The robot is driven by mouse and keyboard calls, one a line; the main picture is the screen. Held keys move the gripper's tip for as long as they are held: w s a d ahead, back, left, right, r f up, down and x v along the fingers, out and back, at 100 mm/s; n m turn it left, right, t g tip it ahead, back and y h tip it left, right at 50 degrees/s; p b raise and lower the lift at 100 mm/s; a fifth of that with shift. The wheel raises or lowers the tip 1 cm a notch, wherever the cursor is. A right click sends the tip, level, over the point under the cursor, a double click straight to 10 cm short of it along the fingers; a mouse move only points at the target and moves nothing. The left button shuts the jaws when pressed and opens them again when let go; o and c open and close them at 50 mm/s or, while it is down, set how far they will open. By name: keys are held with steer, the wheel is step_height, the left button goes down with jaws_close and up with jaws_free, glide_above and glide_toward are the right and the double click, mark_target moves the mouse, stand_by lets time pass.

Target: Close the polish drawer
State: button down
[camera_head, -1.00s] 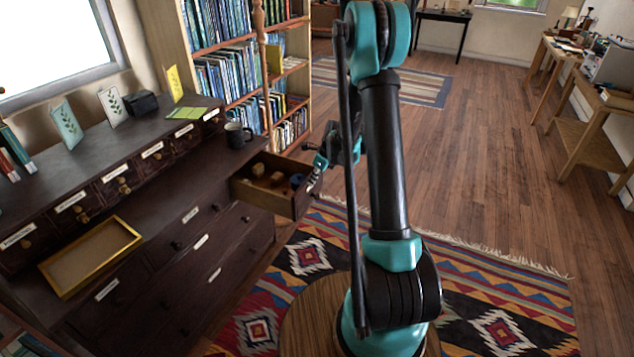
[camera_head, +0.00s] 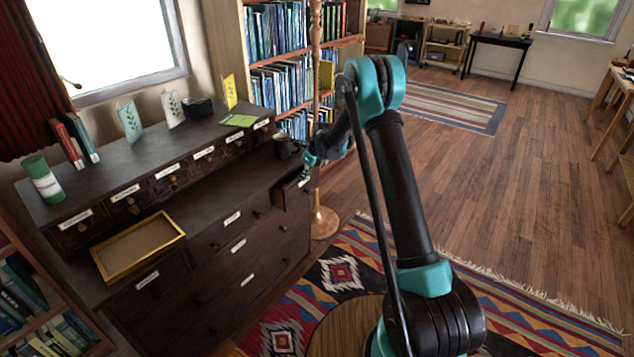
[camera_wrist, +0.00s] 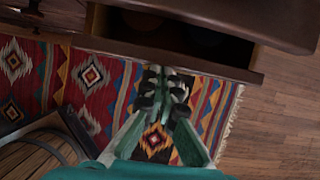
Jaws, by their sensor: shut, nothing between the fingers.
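The polish drawer (camera_head: 294,196) is at the right end of the dark wooden chest (camera_head: 235,262) and stands out a little from its front. In the wrist view, the drawer's front (camera_wrist: 160,55) crosses the top, with a dark gap behind it. I cannot make out its contents. My gripper (camera_head: 305,180) is shut and empty at the outer face of the drawer. In the wrist view, the fingertips (camera_wrist: 164,74) are close to the drawer's front; I cannot tell whether they touch it.
A yellow-edged tray (camera_head: 172,228) lies further left. A wooden pole (camera_head: 323,216) stands just behind the drawer, near the bookcase (camera_head: 248,60). The patterned rug (camera_head: 345,268) and floor in front are clear.

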mark_target(299, 176)
steer(key=shift+w+a, duration=0.9)
steer(key=shift+a, duration=0.3)
steer(key=shift+d, duration=0.1)
